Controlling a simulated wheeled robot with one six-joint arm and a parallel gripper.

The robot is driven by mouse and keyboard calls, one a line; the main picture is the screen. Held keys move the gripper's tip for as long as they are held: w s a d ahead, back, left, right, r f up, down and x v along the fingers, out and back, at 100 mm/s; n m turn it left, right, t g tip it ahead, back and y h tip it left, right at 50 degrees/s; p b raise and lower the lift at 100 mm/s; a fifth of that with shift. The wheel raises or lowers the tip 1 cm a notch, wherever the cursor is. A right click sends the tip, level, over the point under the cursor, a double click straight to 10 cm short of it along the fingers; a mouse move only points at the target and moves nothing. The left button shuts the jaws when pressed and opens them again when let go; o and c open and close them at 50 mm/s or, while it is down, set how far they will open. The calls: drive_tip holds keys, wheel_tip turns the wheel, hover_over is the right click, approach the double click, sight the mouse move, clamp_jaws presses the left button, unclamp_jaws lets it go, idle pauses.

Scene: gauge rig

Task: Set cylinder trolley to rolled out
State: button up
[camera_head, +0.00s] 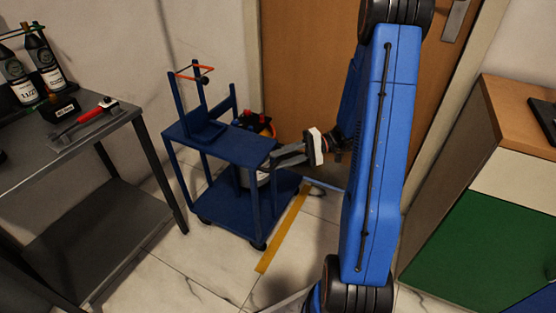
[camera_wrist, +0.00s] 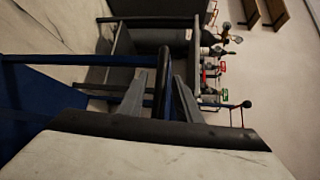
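The blue cylinder trolley (camera_head: 218,141) stands on the tiled floor in front of the door, with an upright frame, an orange strap and a lower shelf on small wheels. My gripper (camera_head: 275,158) reaches in from the right to the trolley's near right edge. In the wrist view my gripper (camera_wrist: 161,78) has its two grey fingers on either side of a dark bar (camera_wrist: 162,62). Gaps show between bar and fingers, so it looks open around the bar. A blue rail (camera_wrist: 80,58) meets this bar from the left. Whether any finger touches it is unclear.
A yellow floor stripe (camera_head: 284,230) runs beside the trolley's right side. A grey bench (camera_head: 60,160) with bottles (camera_head: 42,58) and a red-handled tool (camera_head: 85,118) stands left. A cabinet with a green door (camera_head: 485,250) stands right. Open floor lies in front of the trolley.

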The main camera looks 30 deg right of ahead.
drive_tip(key=s+d+r, duration=0.2)
drive_tip(key=d, duration=1.4)
drive_tip(key=shift+s, duration=0.2)
drive_tip(key=shift+r, duration=0.1)
drive_tip(key=s+a+r+n+g+h, duration=0.1)
drive_tip(key=s+a+r+g+h, duration=0.2)
drive_tip(key=a, duration=0.5)
drive_tip(key=s+a+r+n+g+h, duration=0.1)
drive_tip(key=s+a+r+h, duration=0.35)
drive_tip(key=a, duration=0.25)
drive_tip(key=s+a+r+t+h, duration=0.2)
drive_tip(key=s+a+t+h, duration=0.1)
drive_tip(key=s, duration=0.3)
drive_tip(key=s+a+r+n+t+h, duration=0.1)
drive_tip(key=s+a+r+t+h, duration=0.2)
drive_tip(key=s+h, duration=0.2)
drive_tip(key=shift+s+r+t+h, duration=0.2)
drive_tip(key=shift+s+t+h, duration=0.15)
drive_tip(key=shift+s, duration=0.85)
idle(0.4)
